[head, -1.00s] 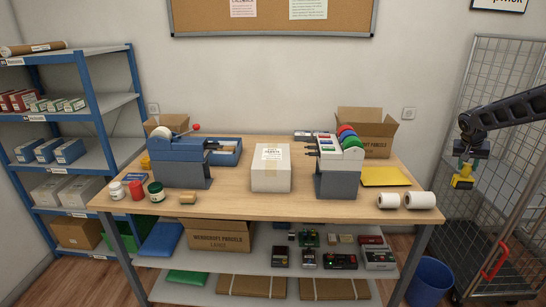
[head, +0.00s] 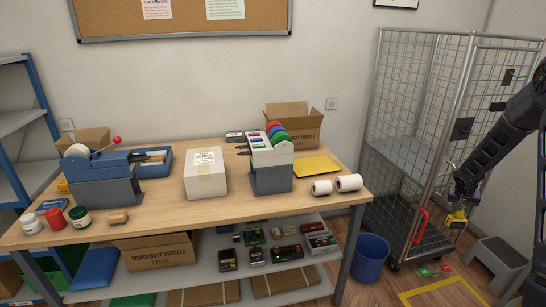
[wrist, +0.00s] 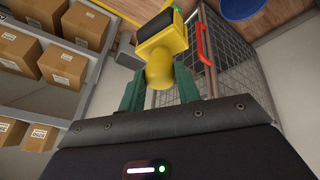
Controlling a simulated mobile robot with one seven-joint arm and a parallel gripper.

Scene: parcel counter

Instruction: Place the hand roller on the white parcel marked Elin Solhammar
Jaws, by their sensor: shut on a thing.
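My gripper (head: 456,212) is shut on a yellow tool with a dark end, apparently the hand roller (head: 457,218). It holds the tool in the air at the right, in front of the cage trolley and well away from the counter. In the wrist view the gripper's green fingers (wrist: 158,92) are around the tool's rounded yellow grip; its yellow body (wrist: 160,42) ends in a dark block with a green edge. A white parcel (head: 206,181) stands upright on the counter with a label on top; the name is too small to read.
The parcel stands on the wooden counter (head: 240,207), between a blue tape dispenser (head: 105,180) and a grey label-roll dispenser (head: 270,165). A cage trolley (head: 415,150), blue bin (head: 370,257) and grey step stool (head: 497,262) stand at right.

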